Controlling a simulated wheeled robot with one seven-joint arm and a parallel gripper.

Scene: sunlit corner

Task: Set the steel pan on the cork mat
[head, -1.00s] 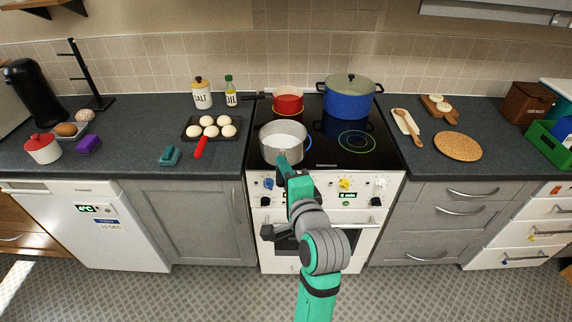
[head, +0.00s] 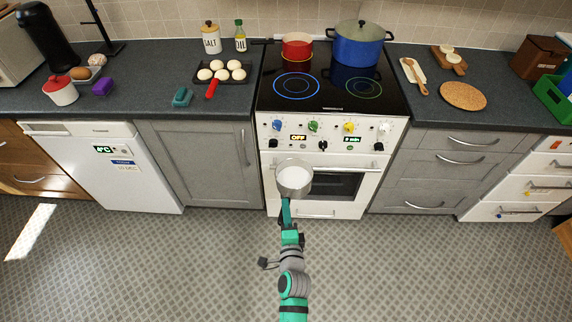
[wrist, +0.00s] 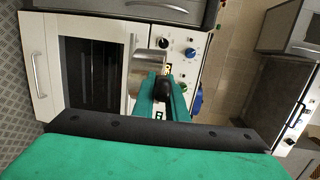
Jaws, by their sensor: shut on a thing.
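The steel pan (head: 294,178) is off the hob, held in the air in front of the oven door, with pale contents inside. My gripper (head: 286,212) is shut on the pan's handle, on the near side of the pan. In the wrist view my gripper (wrist: 165,92) closes around the dark handle, and part of the steel pan (wrist: 148,68) shows beyond it. The round cork mat (head: 463,96) lies flat on the right counter with nothing on it.
A red pot (head: 297,46) and a blue lidded pot (head: 358,44) stand at the back of the hob. A board with a wooden spoon (head: 416,80) lies left of the mat. A green crate (head: 552,98) stands to its right. The floor is clear.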

